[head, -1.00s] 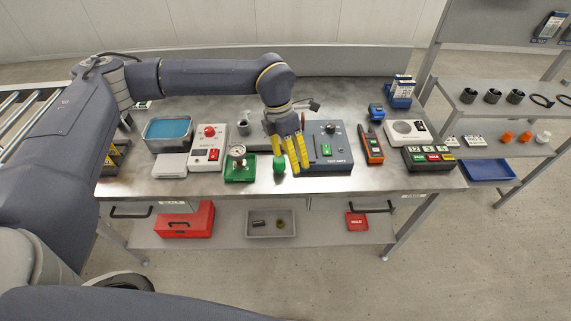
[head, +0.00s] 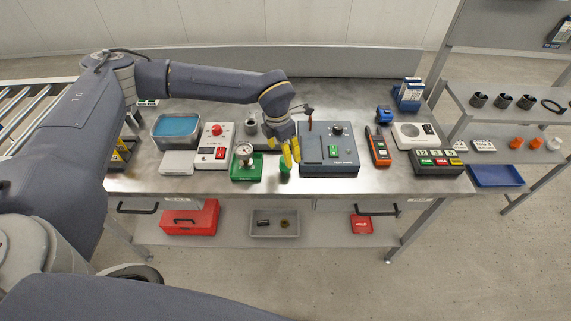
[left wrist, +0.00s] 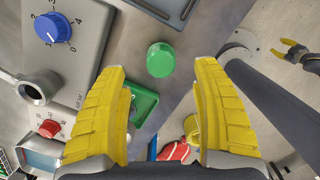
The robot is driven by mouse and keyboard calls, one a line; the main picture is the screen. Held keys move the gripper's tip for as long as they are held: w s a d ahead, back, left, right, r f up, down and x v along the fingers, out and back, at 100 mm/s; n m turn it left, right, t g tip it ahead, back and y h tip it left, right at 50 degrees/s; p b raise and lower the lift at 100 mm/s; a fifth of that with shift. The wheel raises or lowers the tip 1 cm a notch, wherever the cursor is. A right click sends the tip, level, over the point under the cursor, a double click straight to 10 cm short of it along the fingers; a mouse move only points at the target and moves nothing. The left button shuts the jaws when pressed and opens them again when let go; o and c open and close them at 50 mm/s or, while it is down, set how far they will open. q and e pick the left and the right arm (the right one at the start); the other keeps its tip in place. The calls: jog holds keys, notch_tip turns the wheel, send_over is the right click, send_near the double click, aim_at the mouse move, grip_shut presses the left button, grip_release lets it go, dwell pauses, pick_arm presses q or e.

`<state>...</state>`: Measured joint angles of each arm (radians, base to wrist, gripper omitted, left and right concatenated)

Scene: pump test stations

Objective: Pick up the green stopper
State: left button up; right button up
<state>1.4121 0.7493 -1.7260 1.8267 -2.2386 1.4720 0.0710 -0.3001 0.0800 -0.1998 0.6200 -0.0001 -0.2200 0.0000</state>
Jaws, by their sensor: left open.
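The green stopper (head: 284,172) stands on the metal bench near its front edge, between the green gauge base (head: 248,171) and the grey test box (head: 329,168). In the left wrist view the stopper (left wrist: 160,60) shows as a round green top ahead of the fingertips, in line with the gap between them. My left gripper (head: 291,155) is open, with its yellow fingers just behind and above the stopper. In the left wrist view the left gripper (left wrist: 158,72) holds nothing. My right gripper (left wrist: 283,48) shows small at the upper right of that view, with its yellow fingers apart.
A pressure gauge (head: 243,152) stands close left of the stopper. A red-button box (head: 212,148), a blue-lined tray (head: 158,138) and an orange-and-black meter (head: 378,148) are also on the bench. A red toolbox (head: 190,218) is on the shelf below. Bench in front of the stopper is bare.

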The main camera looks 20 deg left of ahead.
pick_arm(q)
jog(key=shift+w+d+f, duration=0.1)
jog(key=shift+f, duration=1.2)
jog(key=shift+w+d+f, duration=0.1)
jog(key=shift+w+f, duration=0.05)
jog(key=shift+f, duration=1.1)
jog(key=shift+w+d+f, duration=0.1)
jog(key=shift+f, duration=1.2)
jog(key=c, duration=1.4)
jog(key=shift+c, duration=0.2)
